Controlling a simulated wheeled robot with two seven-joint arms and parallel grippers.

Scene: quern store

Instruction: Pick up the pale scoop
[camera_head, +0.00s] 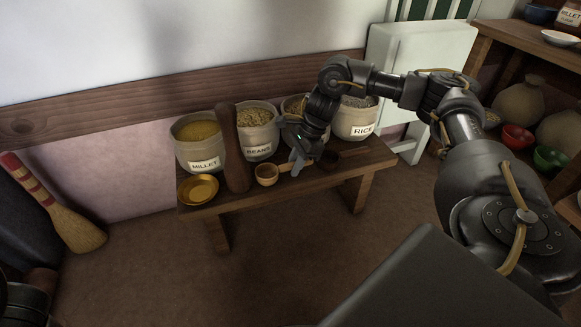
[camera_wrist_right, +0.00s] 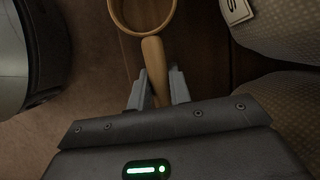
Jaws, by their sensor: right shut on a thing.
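The pale scoop (camera_head: 266,175) is a small light-wood bowl with a straight handle, at the front of the low bench (camera_head: 205,207) in the head view. My right gripper (camera_head: 298,167) comes down over the bench and is shut on the scoop's handle. In the right wrist view the pale scoop's handle (camera_wrist_right: 153,55) runs between the two fingers of my right gripper (camera_wrist_right: 156,90), with the round bowl beyond the fingertips. I cannot tell whether the scoop touches the bench. My left gripper is not visible.
Sacks of millet (camera_head: 200,150), beans (camera_head: 257,143) and rice (camera_head: 356,122) stand behind the scoop. A brown wooden cylinder (camera_head: 233,150) and a brass dish (camera_head: 198,188) are left of it. A dark bowl-shaped thing (camera_head: 329,157) is right. A broom (camera_head: 75,228) leans at far left.

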